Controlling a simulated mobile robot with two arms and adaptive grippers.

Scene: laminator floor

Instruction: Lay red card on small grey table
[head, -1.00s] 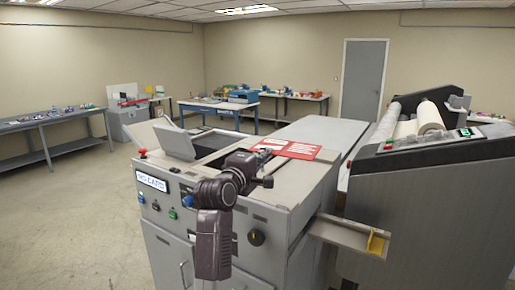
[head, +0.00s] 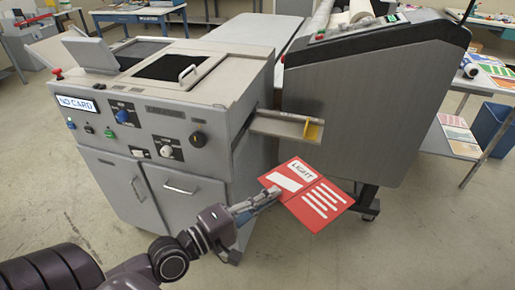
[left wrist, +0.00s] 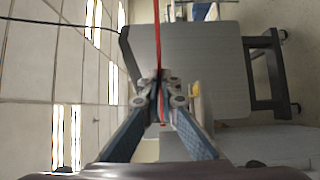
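The red card (head: 307,195), marked "LIGHT" with white bars, is held out in front of the machines. My left gripper (head: 272,193) is shut on its left edge, and the card is tilted, clear of any surface. In the left wrist view the card (left wrist: 158,40) shows edge-on as a thin red strip between the fingers (left wrist: 160,95). A grey flat top (head: 245,34) lies behind the left machine; I cannot tell whether it is the small grey table. My right gripper is not in view.
A grey machine (head: 215,105) with a "NO CARD" display stands at left, its tray (head: 285,126) sticking out right. A tall dark grey machine (head: 360,100) stands beside it. A table with coloured sheets (head: 497,72) and a blue bin (head: 492,128) are at right. The front floor is clear.

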